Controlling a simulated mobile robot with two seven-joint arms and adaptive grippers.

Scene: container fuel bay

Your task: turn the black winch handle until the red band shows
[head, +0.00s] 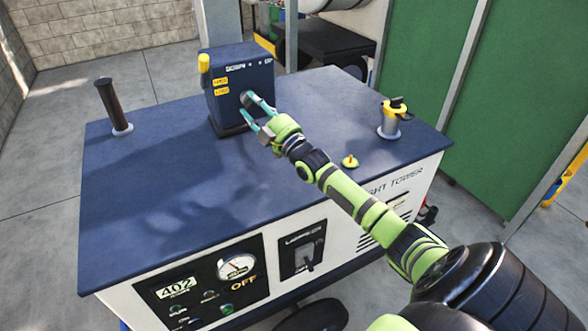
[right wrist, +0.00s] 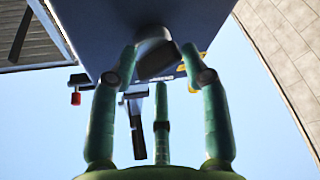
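A blue box (head: 240,85) with yellow labels stands on the blue top of the generator cart. A dark knob-like grip (head: 246,99) sticks out of its front face; it fits the black winch handle best. It also shows in the right wrist view (right wrist: 157,62), at the end of a grey stub. My right gripper (head: 255,110) reaches it with its teal fingers apart. In the right wrist view the fingertips (right wrist: 159,60) stand on either side of the grip; contact cannot be told. I can make out no red band on the grip. My left gripper is out of view.
A black post (head: 113,106) stands upright at the cart top's (head: 150,215) left. A yellow-and-grey fitting (head: 391,119) and a small yellow knob (head: 350,161) are at the right. A yellow cylinder (head: 204,66) is on the box's left side. The top's left front is clear.

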